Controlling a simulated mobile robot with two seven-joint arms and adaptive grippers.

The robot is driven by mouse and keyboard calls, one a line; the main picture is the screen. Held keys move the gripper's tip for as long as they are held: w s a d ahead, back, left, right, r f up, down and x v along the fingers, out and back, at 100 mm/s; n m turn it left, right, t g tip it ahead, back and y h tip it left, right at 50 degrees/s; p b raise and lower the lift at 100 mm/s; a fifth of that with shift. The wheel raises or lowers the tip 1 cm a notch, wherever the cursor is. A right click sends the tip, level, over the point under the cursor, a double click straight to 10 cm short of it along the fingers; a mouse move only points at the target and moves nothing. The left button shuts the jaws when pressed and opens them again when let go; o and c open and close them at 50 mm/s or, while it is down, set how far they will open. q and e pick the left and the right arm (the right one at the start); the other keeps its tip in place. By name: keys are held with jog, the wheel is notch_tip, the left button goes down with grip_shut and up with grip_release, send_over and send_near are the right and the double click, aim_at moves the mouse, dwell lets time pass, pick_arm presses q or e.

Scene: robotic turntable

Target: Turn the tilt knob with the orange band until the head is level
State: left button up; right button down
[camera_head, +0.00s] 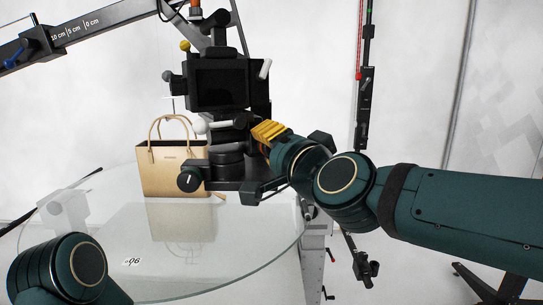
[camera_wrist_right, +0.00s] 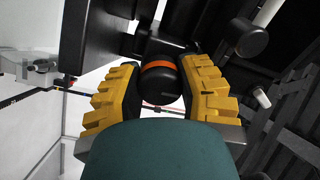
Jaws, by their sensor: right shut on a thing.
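The tilt knob (camera_wrist_right: 160,86) is black with an orange band (camera_wrist_right: 158,69) in the right wrist view. My right gripper (camera_wrist_right: 160,64) is shut on it, with one ridged yellow finger pad on each side. In the head view my right gripper (camera_head: 266,132) is at the right side of the black camera head (camera_head: 220,83), and the knob is hidden there behind the fingers. The head carries a dark screen and sits on a black mount; I cannot tell whether it is exactly level. My left gripper is outside the views.
A round glass table (camera_head: 265,262) spreads below, with a gold handbag (camera_head: 160,172) standing on it close to the mount. Another black knob (camera_head: 188,180) is low on the mount's left. A marked boom arm (camera_head: 85,27) crosses the upper left. A thin stand (camera_head: 364,100) rises at right.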

jog(key=shift+a+m+b, duration=0.1)
jog(key=shift+m+b, duration=0.5)
jog(key=shift+m, duration=0.8)
jog(key=c, duration=0.5)
grip_release()
jog(key=v, duration=1.2)
